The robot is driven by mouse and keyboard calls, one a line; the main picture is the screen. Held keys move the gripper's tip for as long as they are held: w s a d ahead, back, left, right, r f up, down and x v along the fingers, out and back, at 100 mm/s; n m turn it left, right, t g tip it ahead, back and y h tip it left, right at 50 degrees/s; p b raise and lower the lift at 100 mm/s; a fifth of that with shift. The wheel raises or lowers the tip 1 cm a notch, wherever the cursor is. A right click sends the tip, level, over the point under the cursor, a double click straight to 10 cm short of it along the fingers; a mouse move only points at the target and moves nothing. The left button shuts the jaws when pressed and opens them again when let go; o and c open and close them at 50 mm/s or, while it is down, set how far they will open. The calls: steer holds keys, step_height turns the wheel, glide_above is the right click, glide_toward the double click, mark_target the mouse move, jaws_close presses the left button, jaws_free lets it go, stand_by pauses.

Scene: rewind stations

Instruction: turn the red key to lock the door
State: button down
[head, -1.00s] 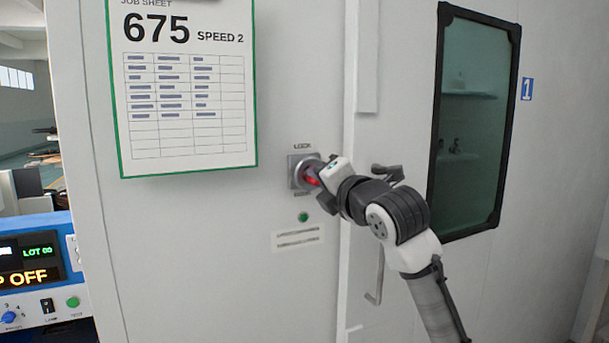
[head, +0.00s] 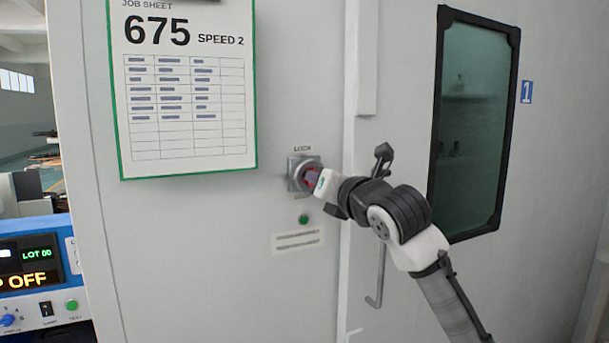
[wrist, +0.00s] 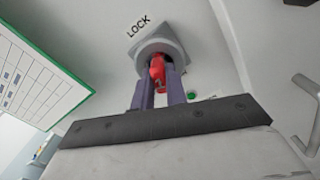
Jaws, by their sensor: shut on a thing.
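The red key (wrist: 157,72) sits in the round grey lock (wrist: 160,44) on the white wall panel, under the word LOCK. My gripper (wrist: 159,90) is shut on the key, with one dark finger on each side of it in the wrist view. The wrist view is tilted. A green light (head: 303,218) is just below the lock.
A green-framed job sheet (head: 185,150) hangs to the left of the lock. A door handle (head: 378,285) and a dark-framed window (head: 475,120) are to the right. A blue control panel (head: 40,270) stands at the lower left.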

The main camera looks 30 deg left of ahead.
steer(key=n+p, duration=0.1)
steer(key=n, duration=0.4)
steer(key=shift+d+r+n, duration=0.1)
steer(key=shift+n, duration=0.3)
steer(key=c, duration=1.3)
jaws_free()
steer(key=shift+w, duration=0.1)
steer(key=shift+c, duration=0.2)
